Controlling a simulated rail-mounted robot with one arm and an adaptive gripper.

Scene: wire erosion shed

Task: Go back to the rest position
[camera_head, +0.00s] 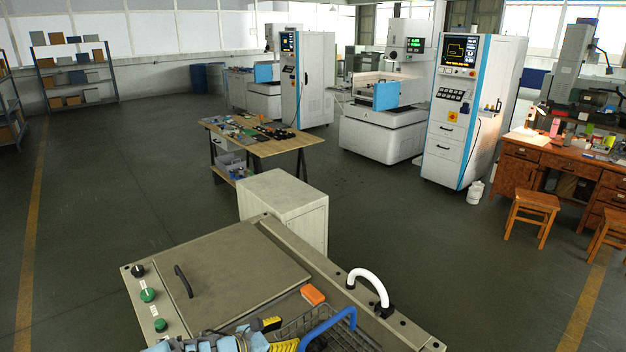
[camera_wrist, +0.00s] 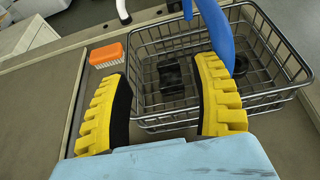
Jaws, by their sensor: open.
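My gripper (camera_wrist: 165,105) shows in the wrist view with two yellow ribbed fingers with dark inner pads. They are spread wide apart and nothing is between them. In the head view my gripper (camera_head: 278,335) is at the bottom edge, low over the front of the beige machine top (camera_head: 215,265), and partly cut off by the frame. A wire basket (camera_wrist: 150,45) lies just beyond the fingers, with dark parts inside. I cannot tell whether the right finger touches it.
An orange brush (camera_wrist: 106,55) lies left of the basket. A beige cabinet (camera_head: 285,205) and a wooden worktable (camera_head: 265,145) stand beyond. The floor at left is clear.

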